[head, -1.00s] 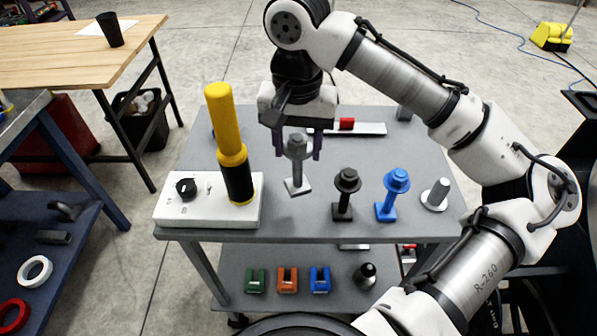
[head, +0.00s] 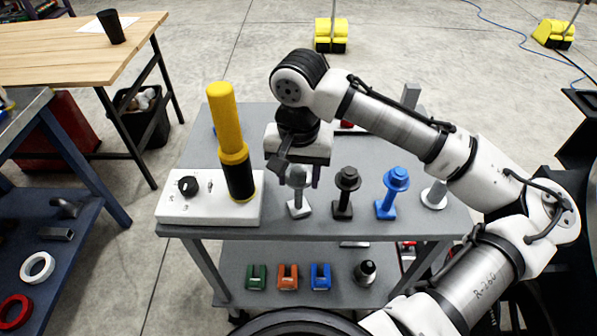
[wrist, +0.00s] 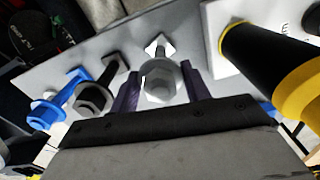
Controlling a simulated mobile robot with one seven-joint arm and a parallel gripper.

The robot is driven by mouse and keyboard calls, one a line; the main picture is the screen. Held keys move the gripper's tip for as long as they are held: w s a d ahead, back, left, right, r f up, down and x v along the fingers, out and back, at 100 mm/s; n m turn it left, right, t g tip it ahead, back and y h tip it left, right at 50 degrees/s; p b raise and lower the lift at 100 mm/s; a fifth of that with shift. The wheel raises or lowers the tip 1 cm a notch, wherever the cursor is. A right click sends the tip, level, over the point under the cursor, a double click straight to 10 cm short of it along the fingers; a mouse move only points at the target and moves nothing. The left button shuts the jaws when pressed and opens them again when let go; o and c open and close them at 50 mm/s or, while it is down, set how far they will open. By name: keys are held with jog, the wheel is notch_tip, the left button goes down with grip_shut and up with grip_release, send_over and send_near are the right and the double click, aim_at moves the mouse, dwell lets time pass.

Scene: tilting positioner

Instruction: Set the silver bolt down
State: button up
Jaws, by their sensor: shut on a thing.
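The silver bolt (head: 298,198) is upright on its square foot at the front middle of the grey cart top, left of the black bolt. Its head is between the fingers of my gripper (head: 299,179), which is shut on it from above. In the wrist view, the silver bolt (wrist: 160,80) sits between the two purple fingers of my gripper (wrist: 160,90). The foot looks at or very near the cart top; I cannot tell whether it touches.
The yellow and black post (head: 236,160) rises close on the left by a white control box (head: 182,208). Colored blocks (head: 288,277) lie on the lower shelf.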

jog(key=o, duration=1.4)
notch_tip(320, 180, up, 12)
jog(key=shift+r+b, duration=0.1)
jog(key=shift+b, duration=0.55)
jog(key=shift+s, duration=0.1)
